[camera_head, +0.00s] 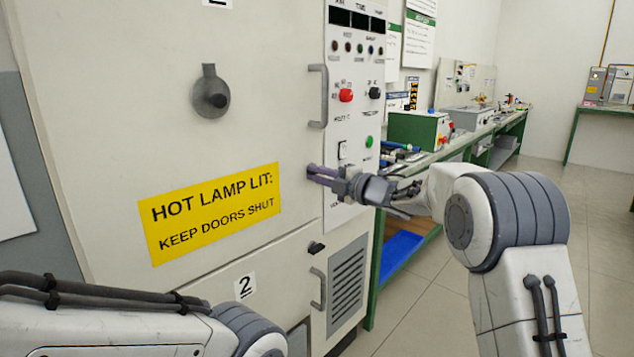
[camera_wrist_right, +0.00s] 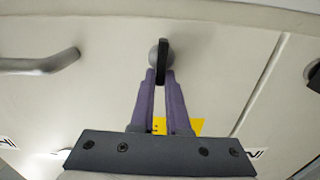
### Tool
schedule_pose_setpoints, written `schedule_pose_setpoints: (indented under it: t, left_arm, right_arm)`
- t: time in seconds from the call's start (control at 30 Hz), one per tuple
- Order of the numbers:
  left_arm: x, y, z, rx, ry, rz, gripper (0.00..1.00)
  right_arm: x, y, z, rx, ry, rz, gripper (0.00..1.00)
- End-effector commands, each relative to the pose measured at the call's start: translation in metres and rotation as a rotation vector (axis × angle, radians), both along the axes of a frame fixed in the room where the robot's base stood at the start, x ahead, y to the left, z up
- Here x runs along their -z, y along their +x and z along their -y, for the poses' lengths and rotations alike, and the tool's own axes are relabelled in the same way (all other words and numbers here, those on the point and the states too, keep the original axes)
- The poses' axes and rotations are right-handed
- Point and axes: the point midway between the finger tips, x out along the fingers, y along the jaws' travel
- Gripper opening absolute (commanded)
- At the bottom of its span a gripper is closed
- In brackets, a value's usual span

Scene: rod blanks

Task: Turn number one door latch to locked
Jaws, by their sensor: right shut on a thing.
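The upper door (camera_head: 110,110) of the pale cabinet is shut, and the number plate at the top edge is cut off. Its latch (camera_wrist_right: 163,62) is a black bar on a round silver base in the right wrist view. My right gripper (camera_head: 314,172) is at the door's right edge, its purple fingers shut on the latch bar. In the wrist view the fingertips (camera_wrist_right: 160,78) are on either side of the bar, which runs nearly up and down the picture.
A grey handle (camera_head: 318,96) is above the gripper. The lower door, labelled 2 (camera_head: 245,286), has its own black latch (camera_head: 316,248) and handle (camera_head: 317,288). A control panel (camera_head: 355,120) stands right of the doors. A green bench (camera_head: 440,150) stands farther right.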

Motion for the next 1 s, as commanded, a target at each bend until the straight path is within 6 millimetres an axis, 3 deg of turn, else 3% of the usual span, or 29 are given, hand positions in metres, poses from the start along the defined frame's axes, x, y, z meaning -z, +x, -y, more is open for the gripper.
schedule_pose_setpoints:
  t: [0.63,0.7,0.73,1.0]
  left_arm:
    - [0.0066,0.0001,0.0,0.0,0.0,0.0,0.0]
    - [0.0066,0.0001,0.0,0.0,0.0,0.0,0.0]
    - [0.0066,0.0001,0.0,0.0,0.0,0.0,0.0]
    - [0.0066,0.0,0.0,0.0,0.0,0.0,0.0]
  right_arm:
    - [0.0003,-0.0004,-0.0013,-0.003,-0.036,0.042,0.0]
    - [0.0004,-0.0005,-0.0013,-0.003,-0.035,0.041,0.33]
    - [0.0004,-0.0004,-0.0012,-0.003,-0.035,0.041,0.44]
    - [0.0012,-0.0002,-0.0006,-0.001,-0.036,0.038,0.44]
